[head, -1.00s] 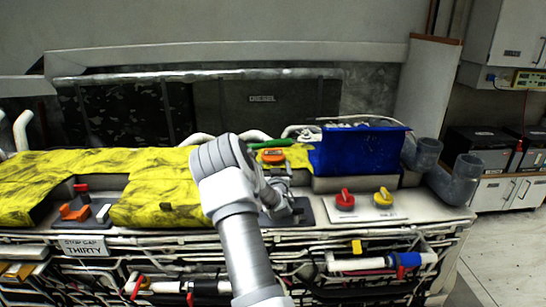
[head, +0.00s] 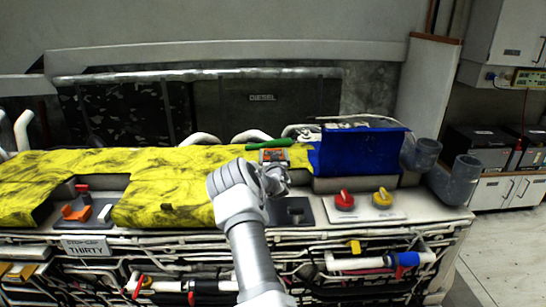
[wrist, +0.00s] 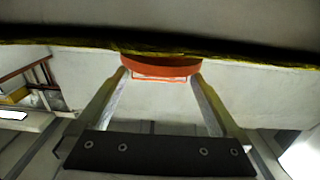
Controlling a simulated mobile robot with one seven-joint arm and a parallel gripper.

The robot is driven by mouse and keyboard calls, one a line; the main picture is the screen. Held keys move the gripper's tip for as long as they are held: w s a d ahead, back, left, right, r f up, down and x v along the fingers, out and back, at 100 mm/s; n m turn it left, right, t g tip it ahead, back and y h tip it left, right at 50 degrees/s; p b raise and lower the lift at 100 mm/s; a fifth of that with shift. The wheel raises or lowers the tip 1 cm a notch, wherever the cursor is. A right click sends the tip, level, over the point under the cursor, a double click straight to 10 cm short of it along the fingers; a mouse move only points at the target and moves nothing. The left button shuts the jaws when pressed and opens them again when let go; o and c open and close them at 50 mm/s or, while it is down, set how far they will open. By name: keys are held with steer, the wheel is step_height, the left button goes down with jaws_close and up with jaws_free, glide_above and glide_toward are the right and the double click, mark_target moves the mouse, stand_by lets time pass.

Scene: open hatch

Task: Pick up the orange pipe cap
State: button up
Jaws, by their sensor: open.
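The orange pipe cap (wrist: 160,66) shows in the wrist view as a flat, rounded orange rim, just beyond and between my fingertips. An orange piece (head: 273,155) at the back of the bench in the head view is likely the same cap, but I cannot be sure. My gripper (wrist: 160,88) is open with its two fingers apart and nothing held. In the head view my gripper (head: 276,180) is just in front of the orange piece, and my wrist covers part of the area. Whether the fingers touch the cap cannot be told.
A green handle (head: 269,144) lies behind the orange piece. Yellow cloth (head: 165,190) covers the left. Another orange part (head: 75,213) sits in the left recess.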

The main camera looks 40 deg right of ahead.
steer(key=shift+x, duration=1.2)
